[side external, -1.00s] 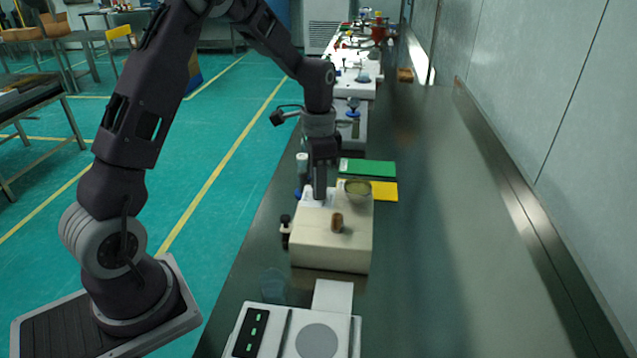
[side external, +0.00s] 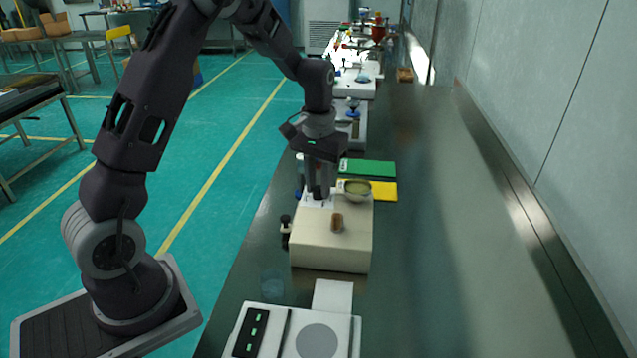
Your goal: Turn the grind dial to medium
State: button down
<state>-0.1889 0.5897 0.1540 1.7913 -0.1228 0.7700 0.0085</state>
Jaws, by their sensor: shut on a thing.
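A cream box-shaped machine (side external: 330,256) stands on the bench in the side external view. A white label plate (side external: 306,203) lies on its top, towards the far left. My gripper (side external: 318,197) points straight down onto this plate, with its fingers shut on the grind dial. The dial itself is hidden by the fingers, so its pointer and setting cannot be read.
A brown cylinder (side external: 337,223) and a round dish (side external: 357,190) are on the machine's top, close to my gripper. A black knob (side external: 285,224) sticks out at its left. Green (side external: 368,167) and yellow (side external: 384,190) pads lie behind. A white scale-like device (side external: 340,340) stands in front. The bench's right side is clear.

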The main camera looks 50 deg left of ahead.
aim_at(318, 188)
jog(key=shift+n, duration=0.5)
dwell(0.3)
jog(key=c, duration=1.2)
grip_release()
notch_tip(318, 188, up, 7)
jog(key=shift+r, duration=0.1)
jog(key=shift+r, duration=0.1)
